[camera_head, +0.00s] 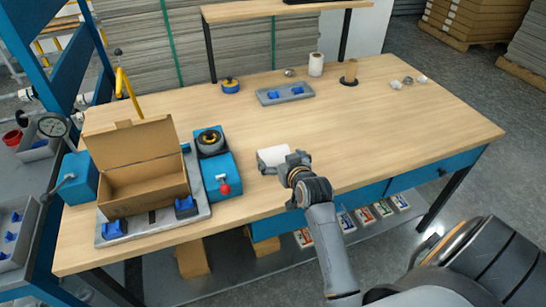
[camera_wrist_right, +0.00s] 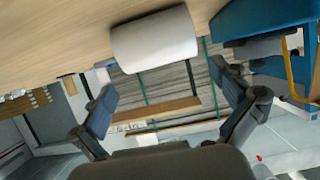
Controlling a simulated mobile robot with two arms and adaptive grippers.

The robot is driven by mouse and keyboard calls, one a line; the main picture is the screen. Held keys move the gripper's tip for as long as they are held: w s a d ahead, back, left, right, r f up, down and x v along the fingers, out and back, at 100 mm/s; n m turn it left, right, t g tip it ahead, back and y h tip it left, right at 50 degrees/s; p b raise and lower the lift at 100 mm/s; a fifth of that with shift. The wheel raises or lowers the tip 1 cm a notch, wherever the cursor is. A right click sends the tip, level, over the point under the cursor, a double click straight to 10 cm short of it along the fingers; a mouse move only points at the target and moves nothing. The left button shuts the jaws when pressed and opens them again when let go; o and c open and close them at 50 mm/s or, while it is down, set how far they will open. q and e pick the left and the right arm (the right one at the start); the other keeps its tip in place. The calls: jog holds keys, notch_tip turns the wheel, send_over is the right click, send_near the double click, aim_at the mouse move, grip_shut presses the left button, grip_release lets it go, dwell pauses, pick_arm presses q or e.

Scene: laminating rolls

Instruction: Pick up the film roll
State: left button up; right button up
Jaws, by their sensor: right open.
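A white film roll (camera_head: 273,155) lies on its side on the wooden table, near the front edge at the middle. My right gripper (camera_head: 285,165) is at its near side, partly in front of it. In the right wrist view the roll (camera_wrist_right: 155,38) lies above the open fingers (camera_wrist_right: 163,82), with a gap between them and nothing held. I cannot tell whether a finger touches the roll. My left gripper is in neither view. A second white roll (camera_head: 316,64) stands upright at the back of the table.
An open cardboard box (camera_head: 145,187) sits on a grey base at the left, beside a blue device (camera_head: 222,177) with a red knob. A grey tray (camera_head: 285,94) with blue parts and a tape roll (camera_head: 230,86) lie farther back.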

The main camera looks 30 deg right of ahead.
aim_at(274, 150)
jog(key=shift+x, duration=0.75)
jog(key=x, duration=0.4)
jog(key=shift+w+r+p, duration=0.25)
jog(key=shift+p, duration=0.05)
jog(key=c, duration=1)
